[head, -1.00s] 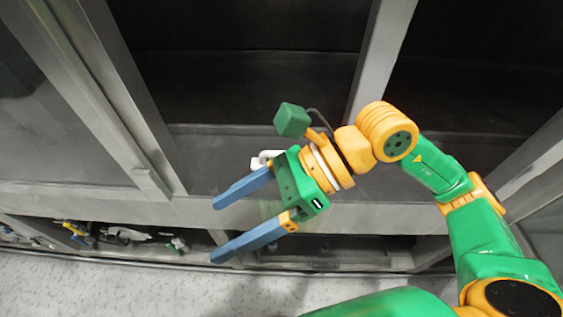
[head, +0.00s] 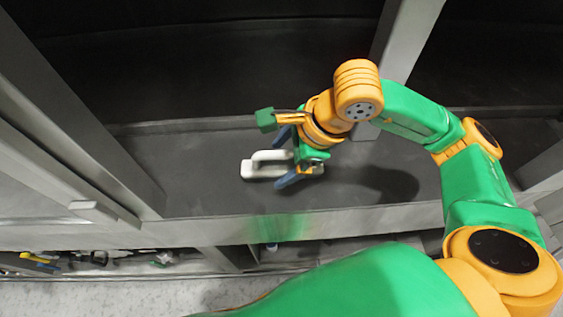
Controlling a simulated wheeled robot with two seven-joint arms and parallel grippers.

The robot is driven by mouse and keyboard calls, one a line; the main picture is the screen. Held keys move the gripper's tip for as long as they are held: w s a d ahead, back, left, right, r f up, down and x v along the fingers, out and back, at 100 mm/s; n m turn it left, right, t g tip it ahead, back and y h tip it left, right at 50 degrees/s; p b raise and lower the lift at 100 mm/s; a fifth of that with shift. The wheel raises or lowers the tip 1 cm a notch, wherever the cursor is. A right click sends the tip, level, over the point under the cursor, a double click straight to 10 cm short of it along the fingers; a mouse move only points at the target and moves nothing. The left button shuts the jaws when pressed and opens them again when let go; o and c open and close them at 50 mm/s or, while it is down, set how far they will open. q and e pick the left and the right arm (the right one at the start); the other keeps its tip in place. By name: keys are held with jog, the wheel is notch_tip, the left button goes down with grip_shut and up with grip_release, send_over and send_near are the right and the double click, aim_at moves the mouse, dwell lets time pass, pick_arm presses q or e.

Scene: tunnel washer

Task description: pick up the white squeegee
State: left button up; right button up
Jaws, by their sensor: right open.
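The white squeegee (head: 262,164) lies on the dark grey ledge inside the washer frame, in the middle of the head view. Its raised handle loop shows, and its right end is partly hidden behind my right gripper. My right gripper (head: 282,160) is open, with its blue fingers pointing down and left at the squeegee's right part. One finger is on the far side and one on the near side of it. I cannot tell whether the fingers touch it. My left gripper is not in view.
Grey upright posts (head: 408,40) frame the opening at left and right. A grey front rail (head: 330,220) runs along the ledge's near edge. Below it, a lower shelf at left holds several small tools (head: 98,258). The ledge left of the squeegee is clear.

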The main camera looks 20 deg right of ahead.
aim_at(274, 166)
jog(key=x, duration=0.3)
jog(key=shift+w+f, duration=0.25)
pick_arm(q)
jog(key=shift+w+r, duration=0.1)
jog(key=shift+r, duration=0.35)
pick_arm(e)
jog(key=shift+s, duration=0.1)
jog(key=shift+c, duration=0.2)
grip_shut()
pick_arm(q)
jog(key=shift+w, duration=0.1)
pick_arm(e)
jog(key=shift+r, duration=0.1)
notch_tip(274, 166, up, 3)
jog(key=shift+r, duration=0.15)
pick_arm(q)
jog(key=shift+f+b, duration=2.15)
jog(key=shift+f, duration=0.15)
pick_arm(e)
jog(key=s+d+r, duration=0.3)
jog(key=s+r, duration=0.6)
jog(key=s, duration=0.4)
jog(key=shift+s+d+r, duration=0.25)
jog(key=shift+s+r, duration=0.05)
